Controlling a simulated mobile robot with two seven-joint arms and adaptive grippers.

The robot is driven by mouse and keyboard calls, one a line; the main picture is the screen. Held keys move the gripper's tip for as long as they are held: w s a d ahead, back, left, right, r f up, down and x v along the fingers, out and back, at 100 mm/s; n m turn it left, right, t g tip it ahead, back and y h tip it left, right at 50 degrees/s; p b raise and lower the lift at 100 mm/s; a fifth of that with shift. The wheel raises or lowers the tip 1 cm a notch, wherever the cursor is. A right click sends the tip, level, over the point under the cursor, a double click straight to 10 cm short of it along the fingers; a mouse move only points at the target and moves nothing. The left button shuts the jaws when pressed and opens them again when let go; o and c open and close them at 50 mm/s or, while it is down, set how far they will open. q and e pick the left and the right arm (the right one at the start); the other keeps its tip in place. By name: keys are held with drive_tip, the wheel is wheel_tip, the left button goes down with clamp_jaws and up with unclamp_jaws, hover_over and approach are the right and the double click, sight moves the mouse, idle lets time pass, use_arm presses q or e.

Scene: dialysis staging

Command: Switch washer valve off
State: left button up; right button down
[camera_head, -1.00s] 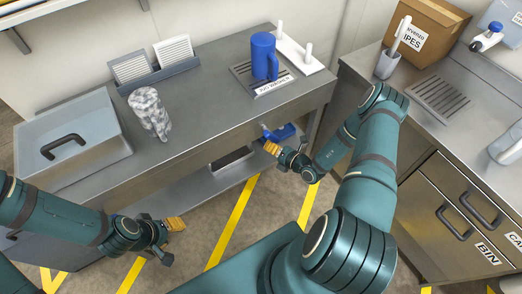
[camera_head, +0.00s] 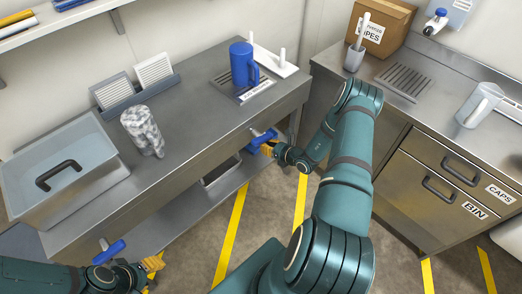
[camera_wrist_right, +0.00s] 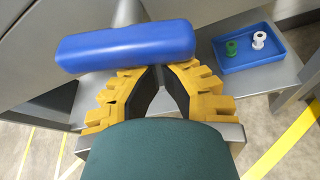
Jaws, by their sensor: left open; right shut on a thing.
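The jug washer's labelled drain plate (camera_head: 257,90) is set in the counter, with a blue jug (camera_head: 243,64) on it. Below the counter's front edge is a blue bar-shaped valve handle (camera_head: 264,138) on a grey stem. My right gripper (camera_head: 268,149) is at this handle, its yellow fingers shut on it. In the right wrist view the blue handle (camera_wrist_right: 125,45) lies across the fingertips (camera_wrist_right: 157,68), which hide part of its lower edge. A second blue handle (camera_head: 108,252) is on the front at lower left. My left gripper (camera_head: 152,265) is open and empty beside it.
A blue tray (camera_wrist_right: 250,66) with a green and a white small part sits on the lower shelf. A lidded bin (camera_head: 100,180), a speckled jug (camera_head: 143,131) and filter panels stand on the counter. The right counter holds a cardboard box (camera_head: 398,20) and a clear jug (camera_head: 480,105).

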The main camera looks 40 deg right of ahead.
drive_tip(key=shift+d+r+n+h, duration=0.3)
drive_tip(key=shift+d, duration=0.3)
drive_tip(key=shift+w+d+r, duration=0.15)
drive_tip(key=shift+w+r, duration=0.05)
idle(0.4)
wheel_tip(320, 180, down, 5)
drive_tip(key=b, duration=0.5)
use_arm(q)
drive_tip(key=shift+w+a+f+p, duration=0.3)
drive_tip(key=shift+f+p, duration=0.15)
drive_tip(key=shift+p, duration=0.4)
drive_tip(key=shift+w+a+f+p, duration=0.25)
drive_tip(key=shift+f+p, duration=0.15)
drive_tip(key=shift+p, duration=0.4)
use_arm(e)
drive_tip(key=a+v, duration=0.1)
drive_tip(key=v, duration=0.9)
drive_tip(key=shift+s+r, duration=0.25)
